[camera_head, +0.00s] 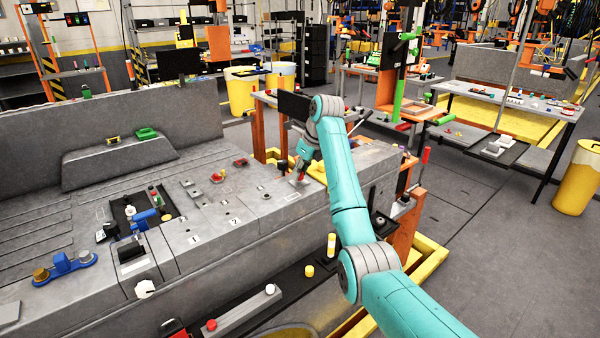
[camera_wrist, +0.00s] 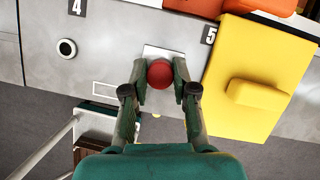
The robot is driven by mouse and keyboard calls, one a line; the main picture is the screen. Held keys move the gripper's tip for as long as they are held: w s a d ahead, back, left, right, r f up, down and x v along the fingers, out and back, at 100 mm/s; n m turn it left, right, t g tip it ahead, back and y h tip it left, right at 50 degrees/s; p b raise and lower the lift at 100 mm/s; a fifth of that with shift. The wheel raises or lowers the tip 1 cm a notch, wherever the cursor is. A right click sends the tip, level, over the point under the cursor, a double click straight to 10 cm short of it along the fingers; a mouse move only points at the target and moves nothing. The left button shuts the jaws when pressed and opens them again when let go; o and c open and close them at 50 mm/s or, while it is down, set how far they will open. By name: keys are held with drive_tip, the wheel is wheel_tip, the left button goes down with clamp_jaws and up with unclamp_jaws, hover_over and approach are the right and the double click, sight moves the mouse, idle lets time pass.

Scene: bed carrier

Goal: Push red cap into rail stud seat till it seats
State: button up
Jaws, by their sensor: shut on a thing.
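The red cap (camera_wrist: 160,74) shows as a round red top between the two fingertips in the wrist view. My gripper (camera_wrist: 160,84) is shut on it. A pale plate (camera_wrist: 150,52) on the grey rail shows just behind the cap; the cap hides whatever lies under it, so I cannot tell how deep it sits.
A yellow block (camera_wrist: 262,92) lies close on the right of my gripper, by the label 5 (camera_wrist: 210,35). A round white-rimmed seat (camera_wrist: 66,48) is to the left, below the label 4 (camera_wrist: 76,7). Other small parts (camera_head: 217,177) stand along the rail.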

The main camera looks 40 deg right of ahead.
drive_tip(key=shift+r, duration=1)
drive_tip(key=shift+f, duration=1.3)
idle(1.0)
drive_tip(key=o, duration=0.8)
wheel_tip(320, 180, up, 10)
drive_tip(key=shift+f, duration=0.1)
